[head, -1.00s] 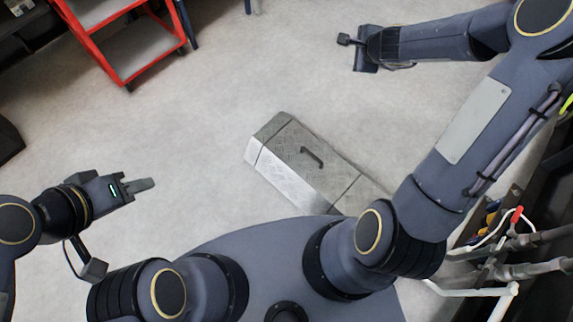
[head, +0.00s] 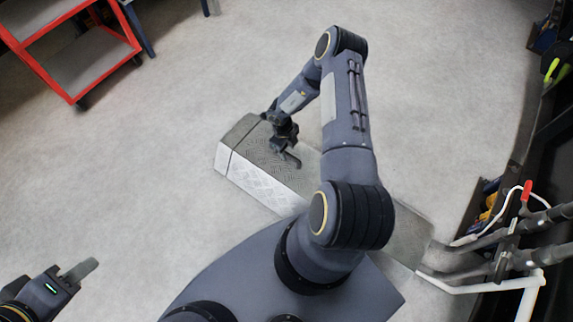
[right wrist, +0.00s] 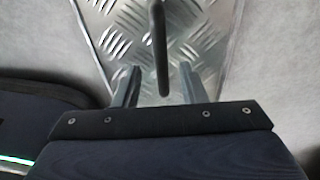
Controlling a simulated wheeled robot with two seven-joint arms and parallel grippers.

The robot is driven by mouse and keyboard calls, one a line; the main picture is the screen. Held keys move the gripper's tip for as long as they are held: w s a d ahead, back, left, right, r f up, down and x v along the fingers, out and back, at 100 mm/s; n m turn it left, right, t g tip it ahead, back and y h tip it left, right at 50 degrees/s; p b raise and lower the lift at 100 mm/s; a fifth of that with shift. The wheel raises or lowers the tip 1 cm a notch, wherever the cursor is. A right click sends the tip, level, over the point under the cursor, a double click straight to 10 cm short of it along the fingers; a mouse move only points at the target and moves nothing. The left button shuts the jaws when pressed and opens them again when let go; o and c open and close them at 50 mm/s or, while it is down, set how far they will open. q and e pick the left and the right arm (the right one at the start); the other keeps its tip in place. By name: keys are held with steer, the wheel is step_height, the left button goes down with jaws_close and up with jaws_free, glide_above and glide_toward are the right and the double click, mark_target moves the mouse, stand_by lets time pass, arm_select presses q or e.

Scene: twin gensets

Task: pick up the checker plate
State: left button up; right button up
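The checker plate (head: 257,158) is a grey metal cover with a raised tread pattern on a low, long box on the floor. Its dark bar handle (right wrist: 158,45) shows in the right wrist view, where the plate (right wrist: 115,38) fills the top middle. My right gripper (head: 287,157) is over the plate and hides part of it in the head view. In the right wrist view my right gripper (right wrist: 157,75) is open, its fingers apart on either side of the handle's near end. My left gripper (head: 80,270) is empty at lower left; its finger gap is hidden.
A red-framed cart (head: 75,55) stands at the upper left. Pipes (head: 500,240) and a white tube frame (head: 490,290) stand at the right, close to the box's near end. The floor (head: 140,160) left of the box is clear.

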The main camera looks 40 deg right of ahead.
mark_target(287, 153)
step_height(287, 153, down, 4)
steer(key=shift+s+d+b, duration=0.1)
steer(key=shift+d+b, duration=0.05)
steer(key=shift+b, duration=0.7)
steer(key=shift+c, duration=0.5)
jaws_close()
steer(key=shift+r, duration=0.1)
